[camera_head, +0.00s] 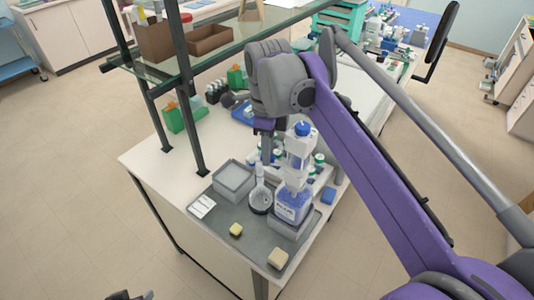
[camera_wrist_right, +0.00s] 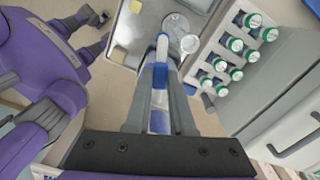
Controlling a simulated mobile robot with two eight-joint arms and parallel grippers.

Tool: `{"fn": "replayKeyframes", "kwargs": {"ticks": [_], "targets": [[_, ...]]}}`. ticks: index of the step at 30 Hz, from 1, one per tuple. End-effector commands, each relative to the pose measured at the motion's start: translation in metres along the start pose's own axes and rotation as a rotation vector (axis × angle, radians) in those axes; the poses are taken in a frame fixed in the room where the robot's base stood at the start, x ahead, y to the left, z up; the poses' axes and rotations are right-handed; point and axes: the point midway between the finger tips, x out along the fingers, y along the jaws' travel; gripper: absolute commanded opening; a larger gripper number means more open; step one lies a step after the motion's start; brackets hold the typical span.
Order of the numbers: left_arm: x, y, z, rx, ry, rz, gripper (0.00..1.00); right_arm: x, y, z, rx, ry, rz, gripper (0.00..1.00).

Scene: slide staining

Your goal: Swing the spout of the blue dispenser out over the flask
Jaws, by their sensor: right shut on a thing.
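The blue dispenser (camera_head: 293,204) is a bottle with a white upper part and a blue cap, standing on a grey block near the bench corner. The clear flask (camera_head: 260,196) stands just left of it in the head view; its round shape shows past my fingertips in the wrist view (camera_wrist_right: 177,25). My right gripper (camera_head: 267,150) points down beside the dispenser's upper part. In the wrist view, it (camera_wrist_right: 161,60) is shut on a slim white and blue piece, apparently the dispenser's spout. My left gripper (camera_head: 131,295) shows only at the bottom edge, its fingers apart.
A grey tray (camera_head: 234,181) stands left of the flask. A white card (camera_head: 201,206) and yellow blocks (camera_head: 236,230) (camera_head: 278,259) lie on the grey mat. A rack of green-capped vials (camera_wrist_right: 211,80) stands close to my right gripper. A shelf post (camera_head: 187,95) rises at the left.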

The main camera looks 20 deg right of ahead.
Motion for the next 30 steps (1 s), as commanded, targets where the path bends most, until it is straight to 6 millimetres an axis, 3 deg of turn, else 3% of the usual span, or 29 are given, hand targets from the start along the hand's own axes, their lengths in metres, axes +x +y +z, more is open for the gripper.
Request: {"fn": "replayKeyframes", "kwargs": {"ticks": [15, 30], "targets": [[-0.004, 0.0, -0.007, 0.0, 0.008, 0.0, 0.5, 0.0, -0.024, -0.004, 0.328, 0.001, 0.0, 0.0], [-0.005, 0.0, -0.008, 0.0, 0.009, 0.0, 0.5, 0.0, -0.027, -0.006, 0.386, 0.001, 0.0, 0.0]]}}
